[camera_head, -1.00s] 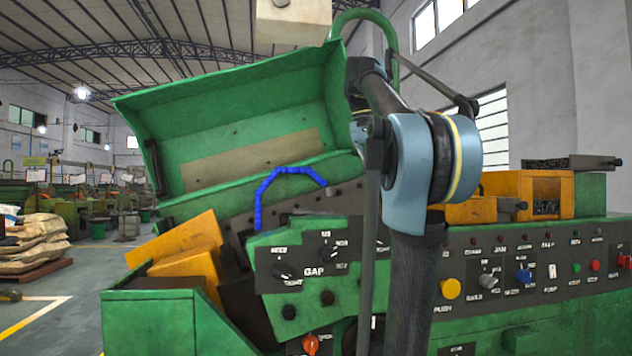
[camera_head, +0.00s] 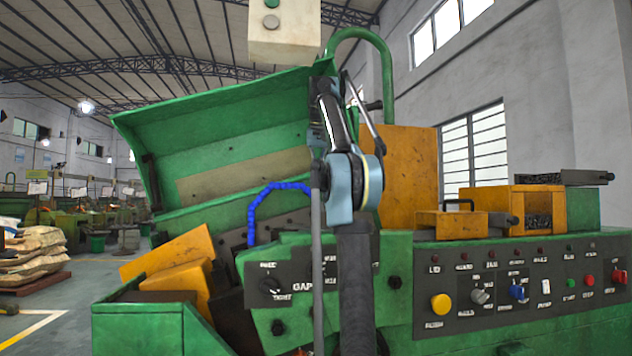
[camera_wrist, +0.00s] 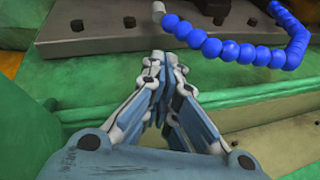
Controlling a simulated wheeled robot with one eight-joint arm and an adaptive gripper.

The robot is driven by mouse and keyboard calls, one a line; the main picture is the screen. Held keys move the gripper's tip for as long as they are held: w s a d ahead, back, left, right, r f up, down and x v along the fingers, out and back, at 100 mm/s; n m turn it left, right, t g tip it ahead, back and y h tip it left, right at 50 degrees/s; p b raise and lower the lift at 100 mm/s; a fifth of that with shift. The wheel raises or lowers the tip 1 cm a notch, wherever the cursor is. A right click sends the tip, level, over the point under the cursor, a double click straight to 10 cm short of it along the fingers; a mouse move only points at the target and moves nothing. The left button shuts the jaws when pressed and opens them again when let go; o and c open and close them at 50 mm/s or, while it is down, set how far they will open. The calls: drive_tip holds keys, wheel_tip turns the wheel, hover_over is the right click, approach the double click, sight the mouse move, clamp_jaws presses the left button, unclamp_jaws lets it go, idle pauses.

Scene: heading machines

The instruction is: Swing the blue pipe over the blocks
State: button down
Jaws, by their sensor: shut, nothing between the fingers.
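The blue pipe (camera_head: 266,194) is a bent, beaded hose. It rises from the machine behind the gap control panel and curves over to the right in the head view. In the wrist view the blue pipe (camera_wrist: 243,50) runs across the upper right, with a pale grey tip (camera_wrist: 158,12) at its left end. My gripper (camera_wrist: 160,58) is shut and empty, its fingertips just below the pipe's tip end. I cannot tell whether they touch it. In the head view my arm hides the gripper. Orange blocks (camera_head: 178,262) lie tilted at the machine's left front.
The green open lid (camera_head: 215,135) stands behind the pipe. A dark bolted plate (camera_wrist: 90,30) lies at the top of the wrist view. A control panel (camera_head: 520,284) with buttons is at the right. A pale box (camera_head: 284,38) hangs overhead.

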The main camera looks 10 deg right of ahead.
sight(317, 192)
drive_tip(key=x, duration=0.9)
drive_tip(key=shift+s+d, duration=0.1)
drive_tip(key=shift+d, duration=0.1)
